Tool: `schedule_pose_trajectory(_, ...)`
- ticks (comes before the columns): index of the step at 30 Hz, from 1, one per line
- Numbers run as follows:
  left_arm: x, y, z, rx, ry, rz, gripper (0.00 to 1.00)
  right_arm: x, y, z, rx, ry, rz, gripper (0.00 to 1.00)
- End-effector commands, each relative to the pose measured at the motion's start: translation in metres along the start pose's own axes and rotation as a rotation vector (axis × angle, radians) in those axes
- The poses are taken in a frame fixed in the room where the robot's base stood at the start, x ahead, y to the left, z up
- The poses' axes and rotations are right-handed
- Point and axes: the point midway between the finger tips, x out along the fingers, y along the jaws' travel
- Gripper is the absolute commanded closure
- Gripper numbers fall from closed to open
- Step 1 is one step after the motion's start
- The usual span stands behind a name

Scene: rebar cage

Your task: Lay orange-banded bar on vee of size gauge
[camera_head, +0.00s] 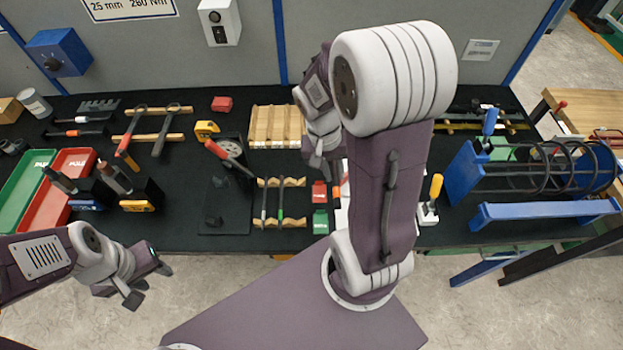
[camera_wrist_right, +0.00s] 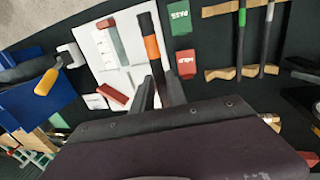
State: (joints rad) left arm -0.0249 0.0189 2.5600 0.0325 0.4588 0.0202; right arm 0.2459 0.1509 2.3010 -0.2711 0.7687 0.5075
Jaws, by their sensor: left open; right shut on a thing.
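My right gripper (camera_wrist_right: 158,92) is shut on the orange-banded bar (camera_wrist_right: 150,22). The bar is dark with an orange band and extends past the fingertips over a white sheet. In the head view the right arm mostly hides the bar, and the right gripper (camera_head: 325,168) hangs above the middle of the table. My left gripper (camera_head: 146,284) is open and empty, in front of the table's edge.
A red block (camera_head: 319,191) and a green PASS block (camera_head: 320,222) lie close by. The white sheet (camera_wrist_right: 95,45) carries small blocks. A blue frame with black rebar rings (camera_head: 545,210) stands right.

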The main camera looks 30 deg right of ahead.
Motion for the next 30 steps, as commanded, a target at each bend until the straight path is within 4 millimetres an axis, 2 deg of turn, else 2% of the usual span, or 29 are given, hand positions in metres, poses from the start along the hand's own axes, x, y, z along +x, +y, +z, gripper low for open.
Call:
schedule_pose_trajectory(3,-0.001,0.0,0.0,0.0,0.0,0.0,0.59,-0.005,0.013,-0.002,0.003,0.002,-0.001,1.0)
schedule_pose_trajectory(6,-0.001,0.0,0.0,0.0,0.0,0.0,0.59,-0.007,0.018,-0.001,0.001,0.002,0.0,1.0)
schedule_pose_trajectory(18,-0.001,0.0,0.0,0.0,0.0,0.0,0.59,-0.007,0.013,-0.001,-0.02,0.005,0.0,1.0)
schedule_pose_trajectory(20,-0.001,0.0,0.0,0.0,0.0,0.0,0.59,-0.005,0.003,0.003,-0.062,0.011,0.0,1.0)
schedule_pose_trajectory(22,-0.001,0.0,0.0,0.0,0.0,0.0,0.59,0.001,-0.017,0.008,-0.142,0.025,0.001,1.0)
schedule_pose_trajectory(27,-0.001,0.0,0.0,0.0,0.0,0.0,0.59,0.018,-0.082,0.009,-0.385,0.072,0.002,1.0)
schedule_pose_trajectory(30,-0.001,0.0,0.0,0.0,0.0,0.0,0.59,0.026,-0.114,0.005,-0.49,0.096,0.001,1.0)
